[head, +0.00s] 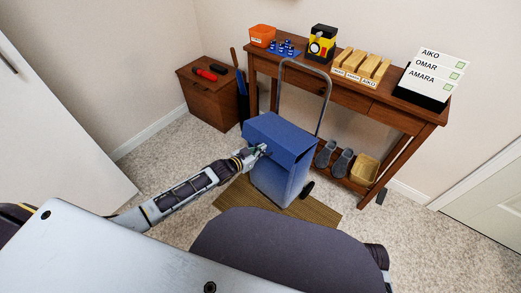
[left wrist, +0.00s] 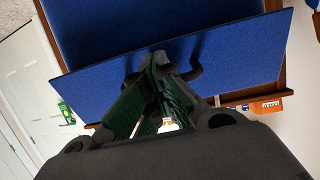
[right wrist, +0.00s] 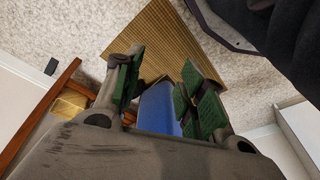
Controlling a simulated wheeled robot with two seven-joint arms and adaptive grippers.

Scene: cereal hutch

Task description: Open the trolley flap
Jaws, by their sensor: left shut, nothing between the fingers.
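The blue trolley (head: 280,178) stands on a brown mat, its grey tube handle rising behind it. Its blue flap (head: 283,130) lies over the top with a front overhang; I cannot tell whether it is slightly raised. My left gripper (head: 262,149) is shut and empty at the flap's front left part. In the left wrist view its fingertips (left wrist: 163,70) overlap the blue flap panel (left wrist: 225,50); exact contact is unclear. My right gripper (right wrist: 158,82) is open and empty, its fingers wide apart, with the blue trolley (right wrist: 158,108) seen beyond them.
A wooden hutch table (head: 405,118) stands behind the trolley, with an orange bin, a yellow-black machine and name cards on it. Grey slippers (head: 334,157) and a basket (head: 364,169) sit on its low shelf. A brown chest (head: 208,98) stands left. Carpet lies clear at left.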

